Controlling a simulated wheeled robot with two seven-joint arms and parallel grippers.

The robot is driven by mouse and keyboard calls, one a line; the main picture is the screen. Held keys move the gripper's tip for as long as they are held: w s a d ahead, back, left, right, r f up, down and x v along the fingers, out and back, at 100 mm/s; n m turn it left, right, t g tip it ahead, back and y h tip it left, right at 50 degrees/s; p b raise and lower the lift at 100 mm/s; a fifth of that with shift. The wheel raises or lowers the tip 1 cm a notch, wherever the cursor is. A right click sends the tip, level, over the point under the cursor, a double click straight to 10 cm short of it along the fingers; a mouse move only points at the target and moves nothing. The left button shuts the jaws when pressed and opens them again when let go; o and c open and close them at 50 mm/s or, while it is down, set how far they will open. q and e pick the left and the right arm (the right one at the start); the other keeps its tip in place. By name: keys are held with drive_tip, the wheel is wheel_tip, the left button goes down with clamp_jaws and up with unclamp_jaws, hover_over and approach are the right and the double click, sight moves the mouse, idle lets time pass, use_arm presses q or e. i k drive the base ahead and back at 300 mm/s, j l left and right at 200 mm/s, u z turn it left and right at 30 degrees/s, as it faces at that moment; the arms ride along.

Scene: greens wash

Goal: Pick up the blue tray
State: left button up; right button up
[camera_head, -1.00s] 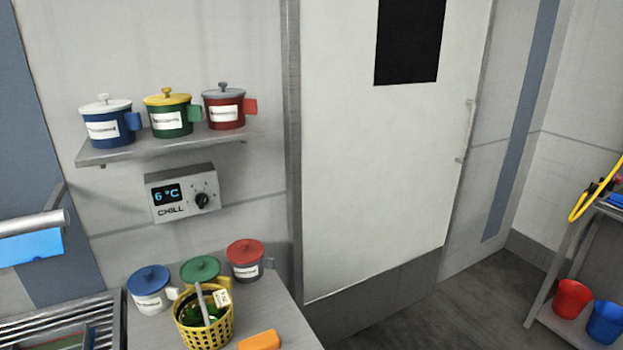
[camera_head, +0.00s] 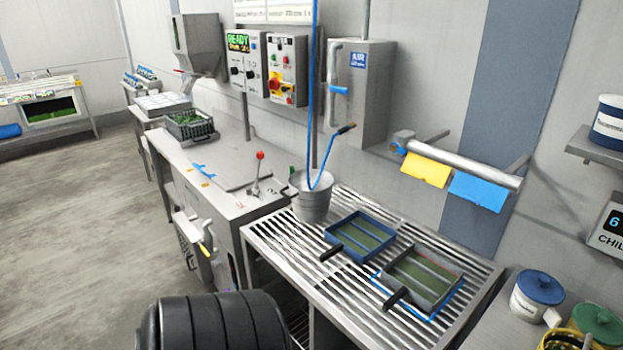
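The blue tray (camera_head: 349,248) lies on the slatted metal rack in the head view, right of centre. It is rectangular with a blue rim, green contents in divided strips and a dark handle at its front left. A similar grey tray (camera_head: 432,302) with green contents and a dark handle lies to its right, with a blue line along its near edge on the rack. Neither of my grippers shows in this view.
The slatted rack (camera_head: 300,262) has bare slats around the trays. A metal bucket (camera_head: 312,205) with a blue hose stands behind left. Yellow (camera_head: 426,169) and blue (camera_head: 478,191) cloths hang from a rail behind. A blue-lidded pot (camera_head: 538,297) stands at right. Open floor lies left.

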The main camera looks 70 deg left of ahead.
sight(358, 236)
drive_tip(key=u, duration=1.8)
